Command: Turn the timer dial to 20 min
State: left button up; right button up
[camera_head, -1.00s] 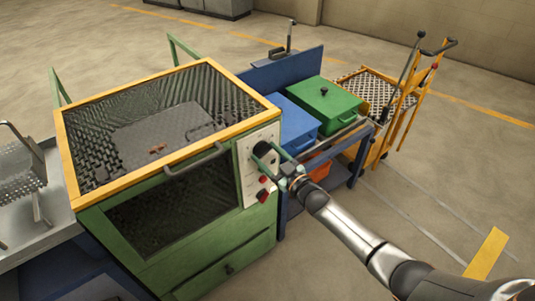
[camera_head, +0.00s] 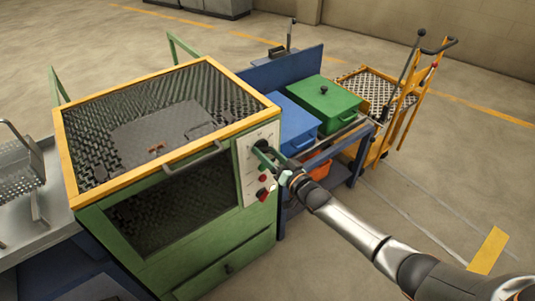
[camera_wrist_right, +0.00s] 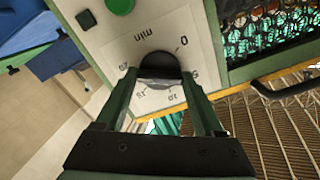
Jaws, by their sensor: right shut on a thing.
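The timer dial is a black round knob (camera_wrist_right: 160,62) on a white panel (camera_head: 248,180) at the right end of the green furnace's front. The pointer's exact setting is hard to read. My right gripper (camera_wrist_right: 162,80) is shut on the dial, one green finger on each side. In the head view my right gripper (camera_head: 262,153) covers most of the dial. My left gripper is not in view.
A red knob (camera_head: 262,194) sits below my gripper on the panel. The furnace (camera_head: 160,238) has a yellow-edged mesh top and a front handle. Blue (camera_head: 297,122) and green (camera_head: 325,103) boxes stand on the bench to the right. A yellow cart (camera_head: 375,90) stands beyond.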

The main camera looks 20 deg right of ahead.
dwell(0.6)
jog(key=o, duration=1.4)
jog(key=p+v, duration=0.1)
jog(key=v, duration=1.1)
jog(key=shift+s+d, duration=0.1)
jog(key=shift+s, duration=0.15)
jog(key=shift+p, duration=0.3)
jog(key=s+a+f+n+g+h+p, duration=0.1)
jog(key=s+a+f+g, duration=0.1)
jog(key=s, duration=0.5)
jog(key=s+a+f+n+g+h+p, duration=0.1)
jog(key=s+f+g, duration=0.2)
jog(key=s, duration=0.5)
jog(key=s+a+f+n+g+h+p, duration=0.1)
jog(key=s+a+f+g, duration=0.1)
jog(key=s+f, duration=0.2)
jog(key=shift+s+a+f+n+g+h, duration=0.1)
jog(key=shift+s+f+n+h, duration=0.05)
jog(key=shift+s, duration=0.45)
jog(key=shift+s+a+f+n+g+h, duration=0.1)
jog(key=shift+s, duration=0.55)
jog(key=shift+s+a+f+n+g+h, duration=0.1)
jog(key=shift+s+f+n+h, duration=0.05)
jog(key=shift+s, duration=0.45)
